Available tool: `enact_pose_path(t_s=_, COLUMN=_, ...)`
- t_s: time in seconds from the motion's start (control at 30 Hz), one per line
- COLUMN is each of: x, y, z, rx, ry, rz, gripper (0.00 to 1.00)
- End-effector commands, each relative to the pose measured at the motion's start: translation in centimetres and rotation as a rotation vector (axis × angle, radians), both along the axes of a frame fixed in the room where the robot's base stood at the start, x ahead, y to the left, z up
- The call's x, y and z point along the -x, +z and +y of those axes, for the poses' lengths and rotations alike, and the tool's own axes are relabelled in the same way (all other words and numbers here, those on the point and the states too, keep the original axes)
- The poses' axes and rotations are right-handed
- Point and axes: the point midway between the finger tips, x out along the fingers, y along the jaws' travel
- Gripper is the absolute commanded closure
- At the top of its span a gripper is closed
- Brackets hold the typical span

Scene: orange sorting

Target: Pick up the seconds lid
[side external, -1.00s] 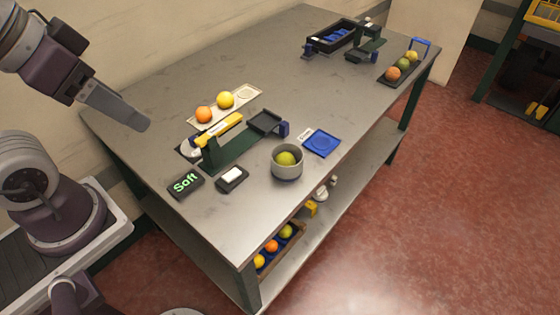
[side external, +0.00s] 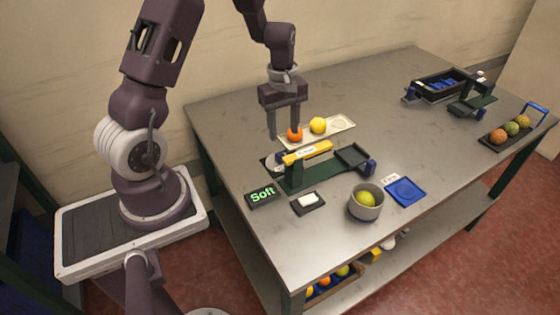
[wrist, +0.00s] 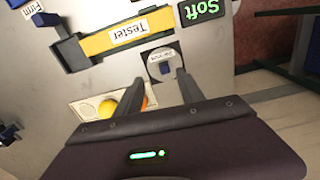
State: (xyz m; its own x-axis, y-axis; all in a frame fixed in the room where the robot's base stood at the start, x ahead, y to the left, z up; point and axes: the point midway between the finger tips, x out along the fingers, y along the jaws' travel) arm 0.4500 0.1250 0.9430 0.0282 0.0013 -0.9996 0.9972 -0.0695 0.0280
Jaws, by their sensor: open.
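I cannot read the word "seconds" on anything. A flat blue square piece (side external: 405,191) with a round ring lies on the table beside the grey cup, a small white tag at its far edge. A round pale disc with a blue knob and a white label (wrist: 162,66) lies by the tester; the label is too small to read. My gripper (side external: 285,134) points down above the back of the table, near the orange fruit, its two fingers apart with nothing between them. In the wrist view my gripper (wrist: 163,85) has its fingertips near the disc.
The yellow tester arm (side external: 308,152), the "Soft" sign (side external: 263,195) and a small dark tray with a white block (side external: 308,202) are nearby. A grey cup (side external: 365,210) holds a green fruit. A cream tray (side external: 342,124) holds an orange and a yellow fruit.

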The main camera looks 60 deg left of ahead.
Motion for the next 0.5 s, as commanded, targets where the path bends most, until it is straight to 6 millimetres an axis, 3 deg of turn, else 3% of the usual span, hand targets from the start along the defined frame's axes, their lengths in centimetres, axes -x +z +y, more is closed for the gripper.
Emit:
enact_pose_path(t_s=0.1, x=0.3, y=-2.4, z=1.1, rx=0.002, ry=0.07, rz=0.028, gripper=0.55)
enact_pose_path(t_s=0.5, x=0.3, y=-8.8, z=1.6, rx=0.003, ry=0.072, rz=0.03, gripper=0.55)
